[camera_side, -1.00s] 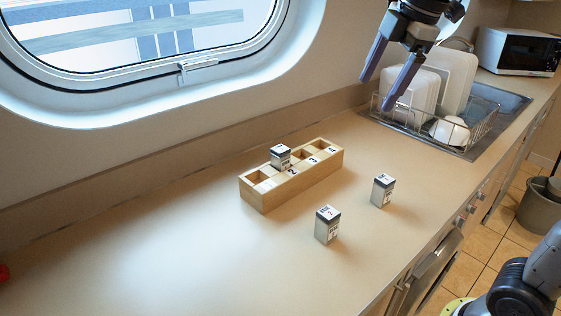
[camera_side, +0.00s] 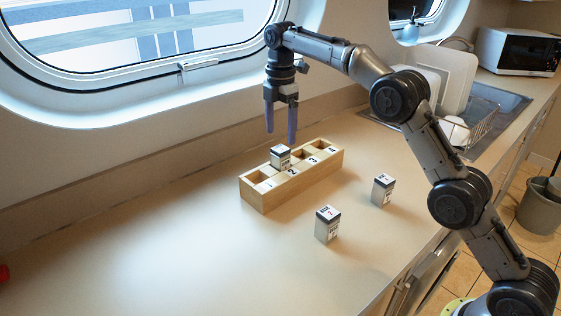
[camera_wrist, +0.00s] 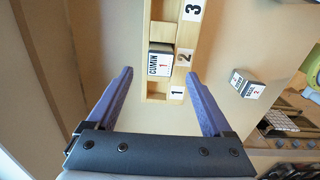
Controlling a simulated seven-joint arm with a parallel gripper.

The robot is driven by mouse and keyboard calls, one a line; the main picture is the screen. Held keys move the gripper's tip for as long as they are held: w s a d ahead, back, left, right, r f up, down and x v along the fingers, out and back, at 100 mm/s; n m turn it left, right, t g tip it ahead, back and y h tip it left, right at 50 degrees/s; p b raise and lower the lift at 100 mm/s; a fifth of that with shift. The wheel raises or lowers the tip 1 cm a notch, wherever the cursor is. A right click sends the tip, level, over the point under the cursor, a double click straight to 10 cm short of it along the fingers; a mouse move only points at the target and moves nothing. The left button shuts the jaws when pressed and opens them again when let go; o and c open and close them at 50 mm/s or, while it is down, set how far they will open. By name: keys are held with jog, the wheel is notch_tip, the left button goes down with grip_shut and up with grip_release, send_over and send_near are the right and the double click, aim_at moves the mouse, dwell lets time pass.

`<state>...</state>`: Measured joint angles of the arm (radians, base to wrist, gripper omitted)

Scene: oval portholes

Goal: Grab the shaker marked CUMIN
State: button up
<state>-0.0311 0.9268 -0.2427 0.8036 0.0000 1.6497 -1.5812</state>
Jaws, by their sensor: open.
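The CUMIN shaker (camera_wrist: 160,62), a small box with a dark band and a red 1 on its label, stands in the compartment marked 2 of the wooden rack (camera_wrist: 158,9). In the side view the shaker (camera_side: 280,157) rises above the rack (camera_side: 262,203). My gripper (camera_side: 281,138) points down above the shaker, fingers apart and empty. In the wrist view the shaker shows between and slightly beyond the fingertips of my gripper (camera_wrist: 159,74); they do not appear to touch it.
Two other shakers stand on the counter, one nearer (camera_side: 328,225) and one to the right (camera_side: 382,190). A dish rack (camera_side: 487,128) with white dishes is by the sink.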

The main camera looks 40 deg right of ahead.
aim_at(281, 148)
jog(key=shift+f, duration=3.8)
grip_shut()
